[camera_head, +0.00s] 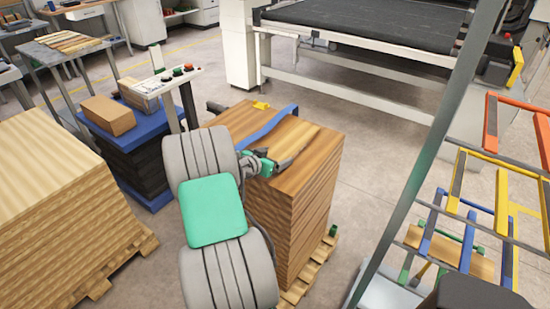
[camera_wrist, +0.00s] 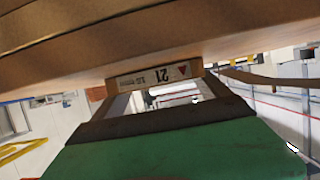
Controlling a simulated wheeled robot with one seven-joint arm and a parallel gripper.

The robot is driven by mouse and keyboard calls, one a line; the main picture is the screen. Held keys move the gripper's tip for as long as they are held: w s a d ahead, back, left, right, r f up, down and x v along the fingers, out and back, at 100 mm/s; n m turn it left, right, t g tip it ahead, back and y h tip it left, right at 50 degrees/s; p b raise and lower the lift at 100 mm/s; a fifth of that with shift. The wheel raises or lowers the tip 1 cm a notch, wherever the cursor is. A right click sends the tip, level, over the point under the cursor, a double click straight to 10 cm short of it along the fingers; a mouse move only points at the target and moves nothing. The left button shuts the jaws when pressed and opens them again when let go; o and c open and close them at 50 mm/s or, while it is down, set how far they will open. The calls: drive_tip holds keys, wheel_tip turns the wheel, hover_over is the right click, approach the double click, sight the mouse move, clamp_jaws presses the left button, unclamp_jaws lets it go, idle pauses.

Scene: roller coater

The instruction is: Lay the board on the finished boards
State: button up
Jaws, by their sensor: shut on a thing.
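The brown stack of finished boards (camera_head: 290,215) stands on a pallet in the middle of the head view. My gripper (camera_head: 283,163), green with dark fingers, is at the near left edge of the stack's top. It is shut on the board (camera_head: 300,136), which seems to lie level at the top of the stack. The fingers hide part of it, and I cannot tell whether it rests fully on the boards below. In the wrist view, wood layers (camera_wrist: 120,45) fill the upper part, close to the dark fingers (camera_wrist: 160,118). A label reading 21 shows upside down between them.
A pale board stack (camera_head: 50,190) on a pallet stands at left. A blue stand (camera_head: 120,130) with boxes and a button panel (camera_head: 160,80) are behind it. A roller machine (camera_head: 370,30) is at the back. A rack with coloured frames (camera_head: 480,200) is at right.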

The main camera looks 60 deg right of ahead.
drive_tip(key=shift+a+f, duration=0.1)
drive_tip(key=shift+f, duration=0.3)
